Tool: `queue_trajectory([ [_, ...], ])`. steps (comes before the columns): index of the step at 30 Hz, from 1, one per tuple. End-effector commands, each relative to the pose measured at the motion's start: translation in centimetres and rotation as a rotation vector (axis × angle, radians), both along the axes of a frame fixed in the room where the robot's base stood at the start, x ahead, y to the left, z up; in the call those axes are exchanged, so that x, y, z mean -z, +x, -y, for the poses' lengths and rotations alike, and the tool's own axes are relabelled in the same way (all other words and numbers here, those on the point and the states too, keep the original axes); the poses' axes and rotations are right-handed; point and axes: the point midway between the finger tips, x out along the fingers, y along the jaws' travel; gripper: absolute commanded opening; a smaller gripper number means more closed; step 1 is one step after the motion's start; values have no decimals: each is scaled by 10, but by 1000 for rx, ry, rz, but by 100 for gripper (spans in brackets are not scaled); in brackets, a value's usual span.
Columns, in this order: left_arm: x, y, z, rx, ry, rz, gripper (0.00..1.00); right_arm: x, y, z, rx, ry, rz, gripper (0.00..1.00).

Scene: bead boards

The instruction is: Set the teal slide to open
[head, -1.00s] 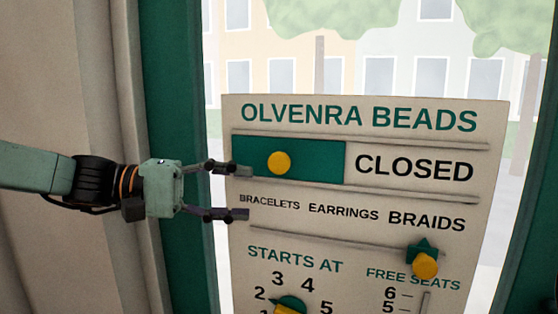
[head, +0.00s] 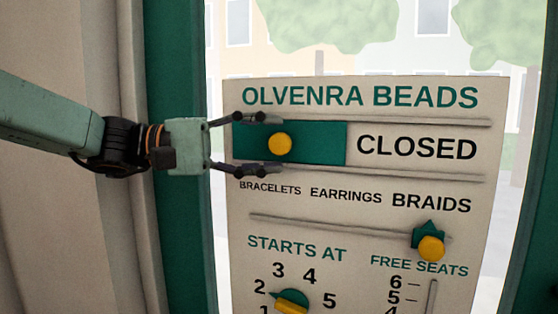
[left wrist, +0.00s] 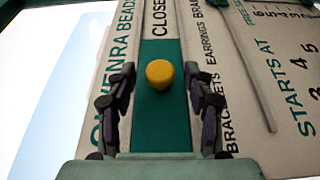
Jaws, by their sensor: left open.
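The teal slide (head: 318,150) sits at the left end of its track on the bead board (head: 485,215). The word CLOSED shows to its right. A yellow knob (head: 280,144) stands on the slide. My left gripper (head: 270,144) is open, with one finger above and one below the slide's left part, level with the knob. I cannot tell whether a finger touches the board. My right gripper is not in view.
Below are a slider with a teal pointer and yellow knob (head: 431,248), a teal dial (head: 291,298) and a vertical slot (head: 432,300) under FREE SEATS. A teal frame post (head: 180,235) and a pale curtain (head: 60,220) are at left.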

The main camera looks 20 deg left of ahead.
Motion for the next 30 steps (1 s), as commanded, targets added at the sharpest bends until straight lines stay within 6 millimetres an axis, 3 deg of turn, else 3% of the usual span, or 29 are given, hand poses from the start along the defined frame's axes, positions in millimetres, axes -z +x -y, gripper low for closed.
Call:
queue_trajectory([
  [6, -1, 7, 18, 1, 3, -3, 53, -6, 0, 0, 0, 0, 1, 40],
  [18, -1, 8, 21, 0, 0, -2, 52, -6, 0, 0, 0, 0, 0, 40],
  [30, -1, 8, 21, 0, 1, -3, 18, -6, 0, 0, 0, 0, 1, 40],
])
